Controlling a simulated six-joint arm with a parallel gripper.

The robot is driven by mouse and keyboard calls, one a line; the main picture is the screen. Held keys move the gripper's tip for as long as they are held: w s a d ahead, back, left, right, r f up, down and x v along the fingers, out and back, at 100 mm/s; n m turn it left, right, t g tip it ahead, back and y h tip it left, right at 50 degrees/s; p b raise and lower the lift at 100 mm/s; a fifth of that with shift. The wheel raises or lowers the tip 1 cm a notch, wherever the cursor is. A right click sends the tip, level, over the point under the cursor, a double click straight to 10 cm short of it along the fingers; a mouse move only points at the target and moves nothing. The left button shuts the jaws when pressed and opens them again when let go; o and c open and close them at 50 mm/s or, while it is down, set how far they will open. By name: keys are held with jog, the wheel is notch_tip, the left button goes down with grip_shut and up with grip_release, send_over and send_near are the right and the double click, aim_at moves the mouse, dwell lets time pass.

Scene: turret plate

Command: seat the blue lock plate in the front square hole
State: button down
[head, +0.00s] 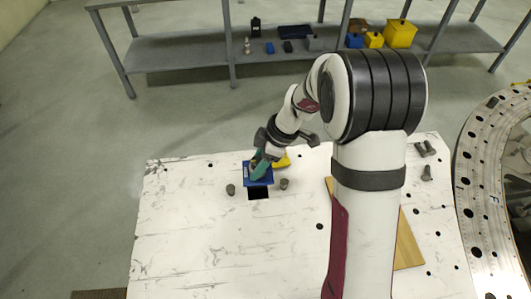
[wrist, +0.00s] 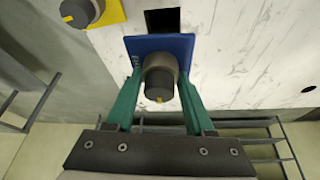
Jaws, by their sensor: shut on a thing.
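The blue lock plate (head: 258,181) is a square plate with a grey round knob on it. My gripper (head: 262,167) has its green fingers shut on this knob. In the wrist view the fingers (wrist: 160,82) clasp the knob from both sides, and the blue plate (wrist: 185,45) shows beyond them. A dark square hole (head: 259,193) in the white table plate lies just below the blue plate in the head view. The hole (wrist: 163,24) is partly hidden behind the blue plate's edge in the wrist view. I cannot tell how high the plate is above the surface.
A yellow plate (head: 283,161) with a dark knob lies just behind my gripper. Short grey pegs (head: 231,189) stand either side of the hole. A wooden board (head: 407,245) lies at right, partly behind my arm. The white table (head: 200,240) is clear at front left.

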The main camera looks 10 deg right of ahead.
jog(key=shift+a+f, duration=0.15)
jog(key=shift+f, duration=2.9)
jog(key=shift+f, duration=1.35)
dwell(0.3)
grip_release()
dwell(0.3)
jog(key=shift+r, duration=3.5)
